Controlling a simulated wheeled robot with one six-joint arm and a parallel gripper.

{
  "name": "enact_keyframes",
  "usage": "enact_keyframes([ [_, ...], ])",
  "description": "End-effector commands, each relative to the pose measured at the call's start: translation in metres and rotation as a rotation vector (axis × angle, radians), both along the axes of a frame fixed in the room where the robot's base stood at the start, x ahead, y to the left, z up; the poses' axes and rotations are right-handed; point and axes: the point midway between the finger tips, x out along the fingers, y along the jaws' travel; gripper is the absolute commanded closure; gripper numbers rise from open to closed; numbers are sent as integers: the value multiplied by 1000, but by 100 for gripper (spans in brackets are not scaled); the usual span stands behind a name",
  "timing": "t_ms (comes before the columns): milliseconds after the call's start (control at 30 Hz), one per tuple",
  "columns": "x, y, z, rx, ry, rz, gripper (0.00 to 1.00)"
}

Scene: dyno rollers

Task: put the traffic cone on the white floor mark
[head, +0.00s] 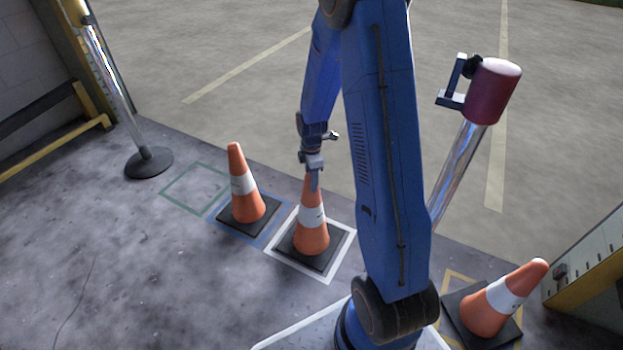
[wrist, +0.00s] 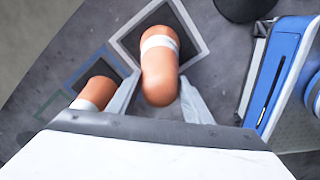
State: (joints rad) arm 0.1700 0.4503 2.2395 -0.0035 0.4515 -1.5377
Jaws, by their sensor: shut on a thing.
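An orange traffic cone (head: 311,238) with a white band and black base stands upright inside the white square floor mark (head: 328,281). My gripper (head: 313,182) is shut on the top of this cone. In the wrist view the cone (wrist: 160,72) is between the two fingers (wrist: 158,98), with its base within the white outline (wrist: 117,42). The base looks flat on the floor, though I cannot tell whether it fully touches.
A second cone (head: 244,190) stands on a blue mark to the left, beside an empty green mark (head: 187,168). A third cone (head: 492,303) stands at a yellow mark (head: 457,277) on the right. A post with a black base (head: 148,163) stands at the left.

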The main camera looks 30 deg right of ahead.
Motion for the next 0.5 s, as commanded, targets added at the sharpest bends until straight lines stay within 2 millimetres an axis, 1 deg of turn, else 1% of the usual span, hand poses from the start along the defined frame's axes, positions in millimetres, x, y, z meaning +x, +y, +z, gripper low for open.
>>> enact_keyframes([
  [100,1,0,-1,0,-2,0,100],
  [133,0,0,-2,0,0,0,52],
  [167,0,0,-2,0,0,0,45],
  [200,0,0,-2,0,0,0,36],
  [500,0,0,-1,0,0,0,36],
])
